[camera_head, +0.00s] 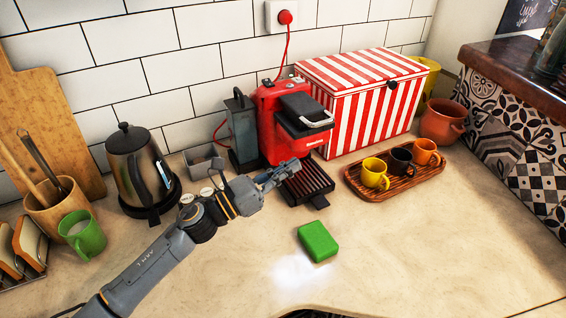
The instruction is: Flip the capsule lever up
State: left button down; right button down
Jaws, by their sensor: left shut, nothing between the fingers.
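A red capsule machine (268,123) stands against the tiled wall. Its black top carries a pale lever handle (316,122), which lies at the front of the top. A dark drip tray (306,183) sticks out in front of the machine. My left gripper (291,167) is shut and empty. My right gripper does not show.
A red-and-white striped box (352,105) stands right of the machine. A wooden tray (411,182) holds a yellow, a black and an orange cup. A green block (318,241) lies in front. A kettle (137,168) stands left. The front right counter is clear.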

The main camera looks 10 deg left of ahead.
aim_at(307, 113)
pick_arm(q)
jog(key=w+d+r+p, duration=0.4)
jog(key=r, duration=0.1)
jog(key=shift+w+d+r, duration=0.15)
jog(key=shift+w+r, duration=0.05)
jog(key=shift+r, duration=0.05)
dwell(0.3)
